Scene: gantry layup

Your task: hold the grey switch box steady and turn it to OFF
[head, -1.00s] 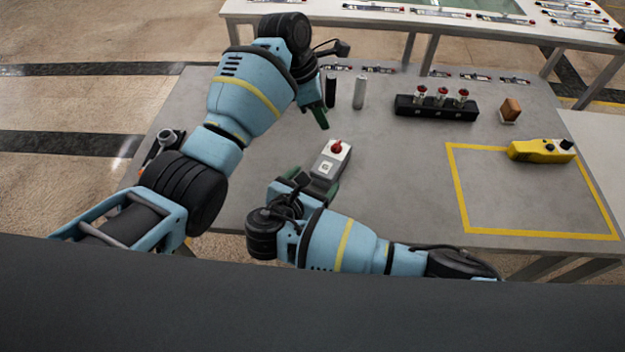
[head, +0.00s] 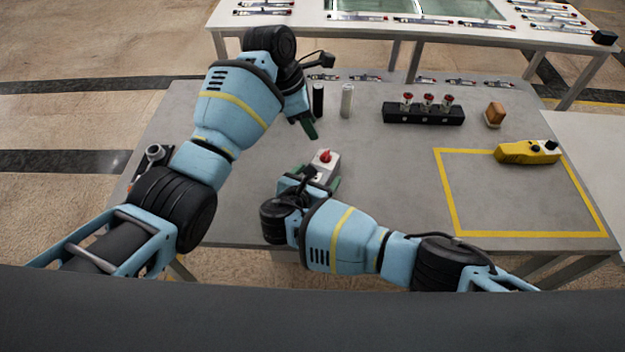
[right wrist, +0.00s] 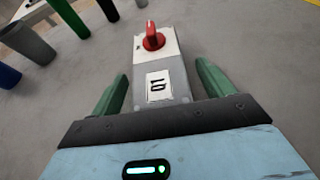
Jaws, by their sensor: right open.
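The grey switch box (head: 324,168) lies on the grey table, with a red rotary knob (head: 325,156) at its far end.
Dark (head: 318,98) and light (head: 347,100) cylinders stand just beyond my left gripper. A black block (head: 424,116) with red-topped pieces, an orange-brown block (head: 494,114) and a yellow pendant (head: 520,152) are to the right. The yellow-taped area (head: 500,200) is mostly clear.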

